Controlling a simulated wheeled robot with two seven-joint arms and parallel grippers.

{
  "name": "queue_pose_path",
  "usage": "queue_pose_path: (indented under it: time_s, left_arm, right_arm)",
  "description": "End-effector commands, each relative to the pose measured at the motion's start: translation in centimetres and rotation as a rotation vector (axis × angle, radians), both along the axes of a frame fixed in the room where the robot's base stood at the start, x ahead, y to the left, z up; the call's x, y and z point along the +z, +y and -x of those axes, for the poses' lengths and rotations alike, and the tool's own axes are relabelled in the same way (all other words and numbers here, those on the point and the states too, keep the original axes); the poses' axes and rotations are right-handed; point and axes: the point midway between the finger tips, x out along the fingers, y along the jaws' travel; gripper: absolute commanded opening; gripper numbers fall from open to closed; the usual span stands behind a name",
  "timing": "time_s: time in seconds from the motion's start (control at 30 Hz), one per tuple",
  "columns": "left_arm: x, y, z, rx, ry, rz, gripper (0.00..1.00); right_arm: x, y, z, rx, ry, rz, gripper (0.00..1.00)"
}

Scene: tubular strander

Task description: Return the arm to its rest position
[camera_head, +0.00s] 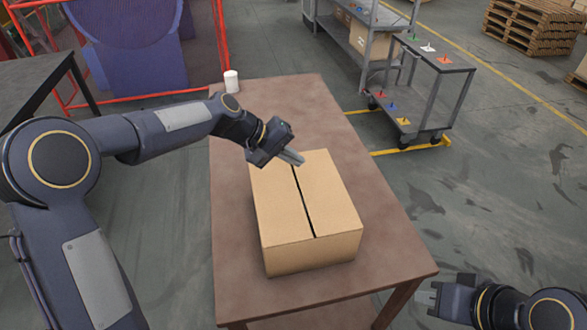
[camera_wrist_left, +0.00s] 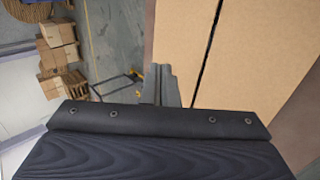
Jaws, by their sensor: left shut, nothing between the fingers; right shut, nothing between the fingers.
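My left gripper (camera_head: 291,157) is shut and empty. In the head view it appears over the far left part of a closed cardboard box (camera_head: 312,205); I cannot tell the exact gap. The left wrist view shows its shut fingers (camera_wrist_left: 160,86) beside the dark seam between the box flaps (camera_wrist_left: 245,60). My left arm reaches in from the left over the table. My right gripper (camera_head: 428,297) is shut and empty at the lower right, beside the table's near right corner.
The box stands on a brown table (camera_head: 240,270). A white cylinder (camera_head: 231,81) stands at its far left corner. A grey cart (camera_head: 425,85) with small coloured pieces and a shelf rack (camera_head: 372,35) stand beyond. A red frame (camera_head: 150,97) is at the back left.

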Motion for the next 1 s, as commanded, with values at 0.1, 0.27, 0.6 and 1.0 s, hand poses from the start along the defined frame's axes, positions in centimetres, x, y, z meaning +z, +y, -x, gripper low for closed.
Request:
queue_pose_path:
  time_s: [0.1,0.27,0.6,1.0]
  left_arm:
    - [2.6,0.0,0.0,-0.001,-0.005,0.001,0.00]
    - [5.2,0.0,0.0,-0.001,-0.003,-0.001,0.00]
    - [7.0,0.5,0.4,0.002,-0.006,-0.008,0.00]
    - [8.0,12.2,15.2,0.034,-0.184,-0.242,0.00]
  right_arm:
    - [-0.5,0.0,0.0,0.000,0.000,0.000,0.00]
    - [-0.6,0.0,0.0,0.000,0.000,0.000,0.00]
    - [-0.6,0.0,0.0,0.000,-0.001,0.000,0.00]
    - [-0.6,0.0,0.0,0.000,0.000,0.000,0.00]
